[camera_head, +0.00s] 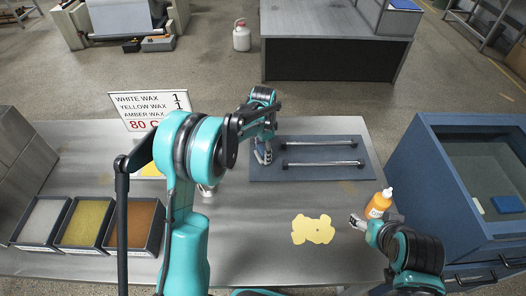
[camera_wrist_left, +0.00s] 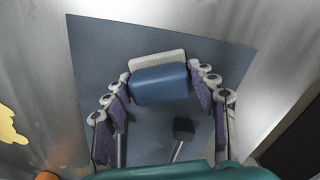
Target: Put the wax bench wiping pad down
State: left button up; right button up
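The wiping pad (camera_wrist_left: 160,84) is a blue block with a pale, textured layer along its far edge. In the left wrist view it sits between the fingertips of my left gripper (camera_wrist_left: 158,74), which appear to touch both its ends. In the head view my left gripper (camera_head: 262,153) is over the left part of the blue mat (camera_head: 325,172), and the pad is mostly hidden there. Whether the pad touches the mat is not clear. My right gripper (camera_head: 357,221) is low by the table's right side, in front of an orange bottle (camera_head: 378,204); its finger opening is unclear.
Two metal bars (camera_head: 319,143) on dark feet lie on the mat. A yellow wax patch (camera_head: 313,229) is on the metal table (camera_head: 262,240). Bins of white, yellow and amber material (camera_head: 88,222) stand left, behind them a sign (camera_head: 148,108). A blue cabinet (camera_head: 432,160) stands right.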

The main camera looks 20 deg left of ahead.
aim_at(263, 148)
pick_arm(q)
jog(key=shift+o, duration=1.1)
jog(key=shift+r, duration=0.2)
notch_tip(263, 148, up, 11)
jog(key=p, duration=0.3)
jog(key=shift+f+p, duration=0.1)
jog(key=shift+p, duration=0.25)
jog(key=s+r+n+t, duration=0.35)
jog(key=s+r, duration=0.55)
jog(key=s, duration=0.3)
jog(key=s+f+n+t, duration=0.3)
jog(key=s+n, duration=0.3)
jog(key=s, duration=0.8)
jog(key=shift+a+n+t, duration=0.15)
jog(key=shift+n+t, duration=0.2)
